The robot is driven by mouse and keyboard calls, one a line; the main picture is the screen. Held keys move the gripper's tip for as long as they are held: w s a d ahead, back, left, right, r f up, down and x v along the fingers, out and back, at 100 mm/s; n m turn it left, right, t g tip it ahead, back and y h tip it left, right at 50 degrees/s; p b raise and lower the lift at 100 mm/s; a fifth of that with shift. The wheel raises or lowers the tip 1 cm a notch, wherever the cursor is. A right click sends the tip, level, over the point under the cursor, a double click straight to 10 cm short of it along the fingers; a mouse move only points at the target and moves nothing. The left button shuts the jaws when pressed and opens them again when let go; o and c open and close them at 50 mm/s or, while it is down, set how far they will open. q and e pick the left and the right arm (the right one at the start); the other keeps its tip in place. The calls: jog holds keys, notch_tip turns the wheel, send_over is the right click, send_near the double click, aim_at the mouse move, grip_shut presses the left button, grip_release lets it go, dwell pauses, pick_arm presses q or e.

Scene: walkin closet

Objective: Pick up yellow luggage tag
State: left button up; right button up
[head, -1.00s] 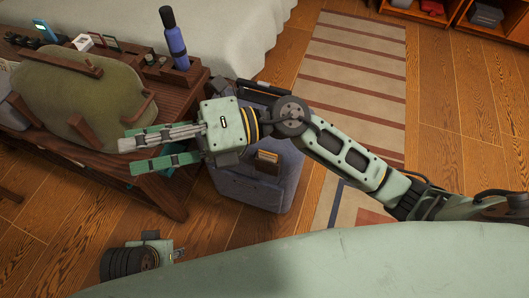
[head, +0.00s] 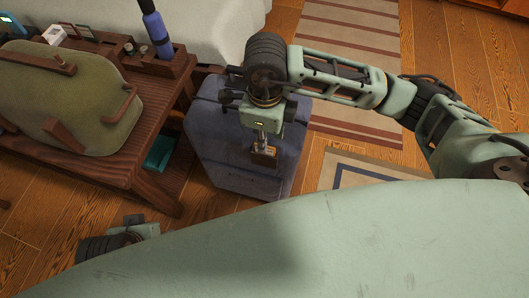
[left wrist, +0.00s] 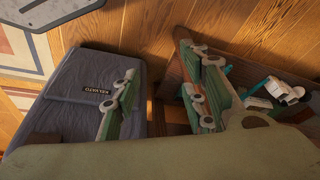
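The luggage tag (head: 264,156) shows as a small brown-and-tan block at the front of the dark blue-grey suitcase (head: 218,150). My right gripper (head: 263,142) is over the suitcase, pointing down, with its fingertips at the tag's upper edge. Its fingers are seen edge-on, so I cannot tell whether they are apart or closed on the tag. My left gripper (left wrist: 158,88) shows in the left wrist view with its fingers apart and nothing between them. The suitcase also shows there (left wrist: 75,95), with a dark label. The tag cannot be made out clearly in that view.
A wooden bench (head: 150,178) stands left of the suitcase and holds an olive bag (head: 70,100) and a blue bottle (head: 156,28). A teal item (head: 161,153) is beneath it. A white-covered bed (head: 225,30) is behind. A striped rug (head: 350,60) lies right.

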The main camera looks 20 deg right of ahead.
aim_at(271, 150)
notch_tip(271, 150, down, 4)
jog(key=shift+a+f+b, duration=0.1)
jog(key=shift+b, duration=0.25)
jog(key=shift+f, duration=0.25)
pick_arm(q)
jog(key=shift+s+r, duration=0.25)
jog(key=shift+r, duration=0.45)
pick_arm(e)
jog(key=shift+c, duration=0.2)
grip_shut()
